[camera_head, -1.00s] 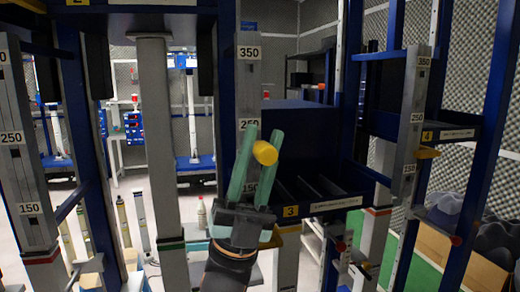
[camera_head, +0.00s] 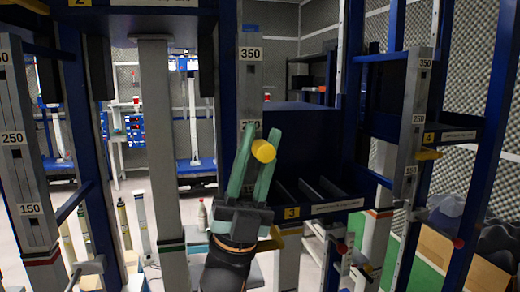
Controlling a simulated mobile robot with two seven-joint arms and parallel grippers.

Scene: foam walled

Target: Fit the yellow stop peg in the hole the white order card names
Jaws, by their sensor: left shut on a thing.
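My left gripper (camera_head: 253,160) comes up from the bottom middle, its two green fingers shut on the yellow stop peg (camera_head: 264,151). The peg's round end faces me near the fingertips. Behind them stands a grey upright (camera_head: 249,85) marked 350 near its top, with another label partly covered by the fingers. The fingers and wrist hide the lower upright and any holes there. I cannot tell whether the peg touches the upright. I cannot pick out the white order card. My right gripper is not in view.
A blue shelf bin (camera_head: 310,150) with a yellow 3 tag is just right of the peg. Other graded uprights stand at the left (camera_head: 22,150) and right (camera_head: 411,120). A plain grey post (camera_head: 160,150) stands left of the gripper.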

